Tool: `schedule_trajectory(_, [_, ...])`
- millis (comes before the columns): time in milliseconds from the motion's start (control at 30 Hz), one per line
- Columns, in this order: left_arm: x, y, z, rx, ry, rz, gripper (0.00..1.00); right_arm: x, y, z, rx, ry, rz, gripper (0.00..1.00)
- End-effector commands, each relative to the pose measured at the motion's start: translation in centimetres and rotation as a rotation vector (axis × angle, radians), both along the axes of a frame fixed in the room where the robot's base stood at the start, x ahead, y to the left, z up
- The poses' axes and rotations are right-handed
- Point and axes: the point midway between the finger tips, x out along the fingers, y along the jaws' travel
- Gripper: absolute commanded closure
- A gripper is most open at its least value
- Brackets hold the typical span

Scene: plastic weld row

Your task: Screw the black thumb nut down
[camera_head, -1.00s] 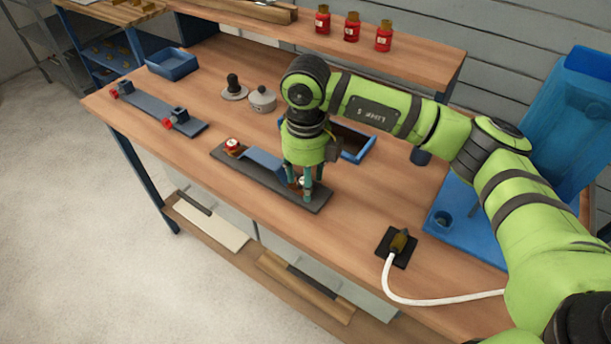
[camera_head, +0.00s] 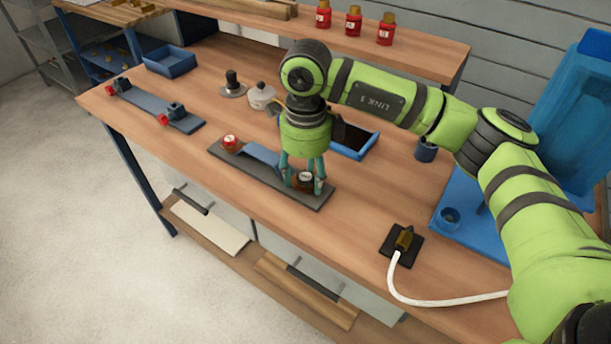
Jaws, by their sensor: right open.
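A dark base plate (camera_head: 222,156) lies on the workbench with a blue part (camera_head: 262,156) along its middle. A round red-topped nut (camera_head: 230,142) stands at its left end. The black thumb nut (camera_head: 306,179) is at the right end, with a pale mark on its top. My right gripper (camera_head: 304,186) points straight down there with its teal fingers open on either side of the black nut. The fingers partly hide the nut, and I cannot tell whether they touch it. My left gripper is out of view.
A second fixture (camera_head: 150,106) with red knobs lies at the left, near a blue tray (camera_head: 170,62). A dark-floored blue bin (camera_head: 362,146) stands behind my right gripper. A black pad (camera_head: 389,248) with a brass-coloured tool and white hose lies in front right. Red bottles (camera_head: 353,23) line the shelf.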

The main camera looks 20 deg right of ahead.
Motion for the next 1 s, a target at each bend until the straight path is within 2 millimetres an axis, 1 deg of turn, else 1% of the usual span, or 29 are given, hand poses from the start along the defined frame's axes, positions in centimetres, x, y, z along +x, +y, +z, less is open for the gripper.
schedule_trajectory(33, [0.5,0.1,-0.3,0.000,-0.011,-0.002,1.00,0.0,0.0,-0.2,0.000,0.000,0.043,0.46])
schedule_trajectory(167, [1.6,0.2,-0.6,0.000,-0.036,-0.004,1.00,0.1,0.0,-0.2,-0.001,-0.002,0.165,0.46])
schedule_trajectory(467, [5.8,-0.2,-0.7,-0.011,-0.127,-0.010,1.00,0.1,0.0,-0.2,-0.001,-0.002,0.485,0.46])
schedule_trajectory(667, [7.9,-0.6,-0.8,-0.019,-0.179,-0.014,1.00,0.1,0.0,-0.2,-0.001,-0.001,0.738,0.46])
schedule_trajectory(800, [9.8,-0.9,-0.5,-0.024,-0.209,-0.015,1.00,0.0,0.1,-0.2,0.000,-0.001,0.934,0.46])
schedule_trajectory(900, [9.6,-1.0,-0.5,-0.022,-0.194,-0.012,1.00,0.0,0.1,-0.1,0.002,0.000,1.029,0.46])
schedule_trajectory(1000, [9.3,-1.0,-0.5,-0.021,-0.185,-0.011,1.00,-0.1,0.2,0.0,0.004,0.000,1.065,0.46])
